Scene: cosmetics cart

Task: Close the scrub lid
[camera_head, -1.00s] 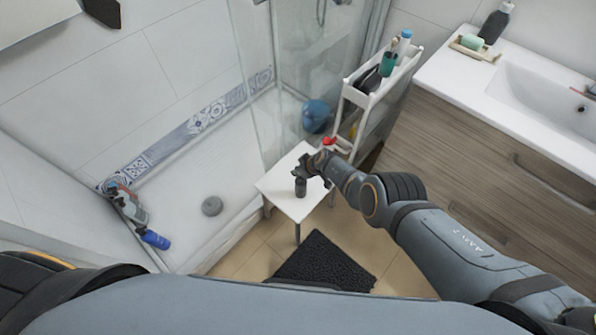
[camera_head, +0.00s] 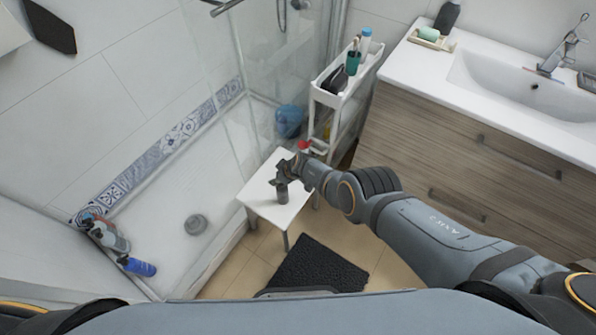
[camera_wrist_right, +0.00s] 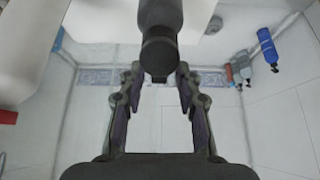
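A dark grey bottle (camera_head: 281,193) stands on a small white stool (camera_head: 262,208); I take it to be the scrub. In the right wrist view the bottle (camera_wrist_right: 160,12) has a dark lid end (camera_wrist_right: 159,58) facing my gripper. I cannot tell whether that lid is fully shut. My right gripper (camera_head: 284,174) is at the upper part of the bottle. In the right wrist view its fingers (camera_wrist_right: 160,72) are apart, on either side of the lid end, with gaps visible. My left gripper is out of view.
A white cart (camera_head: 332,98) with bottles stands behind the stool, with a red-topped item (camera_head: 304,147) near my right wrist. A glass shower screen and a blue bucket (camera_head: 289,121) are behind. A wooden vanity (camera_head: 450,140) borders my right arm. A black mat (camera_head: 312,268) lies in front.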

